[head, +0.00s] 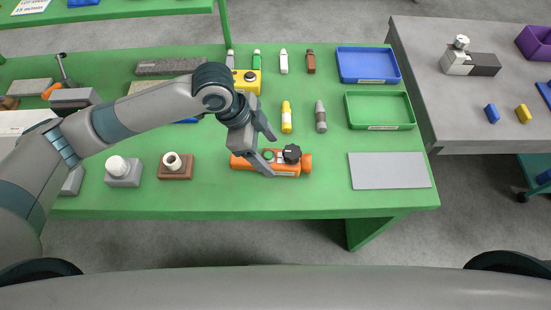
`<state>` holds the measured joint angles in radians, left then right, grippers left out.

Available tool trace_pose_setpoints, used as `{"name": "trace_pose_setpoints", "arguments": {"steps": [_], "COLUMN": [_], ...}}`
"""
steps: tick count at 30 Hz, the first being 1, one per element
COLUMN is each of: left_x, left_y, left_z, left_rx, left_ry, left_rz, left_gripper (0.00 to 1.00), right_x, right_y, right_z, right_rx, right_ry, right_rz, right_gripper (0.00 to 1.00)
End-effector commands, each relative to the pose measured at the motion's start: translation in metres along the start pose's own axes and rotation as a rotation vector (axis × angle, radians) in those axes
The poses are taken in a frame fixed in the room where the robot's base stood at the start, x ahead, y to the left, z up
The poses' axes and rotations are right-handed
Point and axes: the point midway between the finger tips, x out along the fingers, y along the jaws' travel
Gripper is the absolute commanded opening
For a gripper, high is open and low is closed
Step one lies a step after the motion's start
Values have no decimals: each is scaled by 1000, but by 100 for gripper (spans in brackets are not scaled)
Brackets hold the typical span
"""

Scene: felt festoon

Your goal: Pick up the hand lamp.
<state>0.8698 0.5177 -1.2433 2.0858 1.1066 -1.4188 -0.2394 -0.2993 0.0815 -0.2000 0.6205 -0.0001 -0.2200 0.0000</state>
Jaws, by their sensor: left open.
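The hand lamp looks to be the orange cylinder-shaped thing (288,170) lying on its side near the front of the green table. It has a black knob and a green button on top and a wider orange end at the right. My left gripper (271,147) is open just above and behind its left half, its fingers pointing down and right. One finger overlaps the lamp's left part in the picture; I cannot tell whether it touches. My right gripper is not in view.
A grey mat (390,185), a green tray (411,124) and a blue tray (396,66) lie to the right. A brown block with a white ring (175,172) stands left.

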Motion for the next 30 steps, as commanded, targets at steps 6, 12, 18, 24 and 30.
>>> {"name": "trace_pose_setpoints", "arguments": {"steps": [6, 12, 18, 24, 30], "left_x": [1, 3, 22, 46, 53], "left_y": [0, 0, -1, -2, -2], "left_z": [0, 0, 0, 1, 2], "left_rx": [0, -1, -3, -1, 0], "left_ry": [0, 0, 0, 0, 1], "left_rz": [-1, 1, 3, 1, 0], "left_gripper": [69, 69, 69, 69, 69], "right_x": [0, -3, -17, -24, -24], "right_y": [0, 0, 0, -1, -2], "right_z": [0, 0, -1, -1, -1], "right_rx": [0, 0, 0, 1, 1], "right_ry": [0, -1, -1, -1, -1], "right_rz": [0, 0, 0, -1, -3], "right_gripper": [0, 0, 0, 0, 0]}}
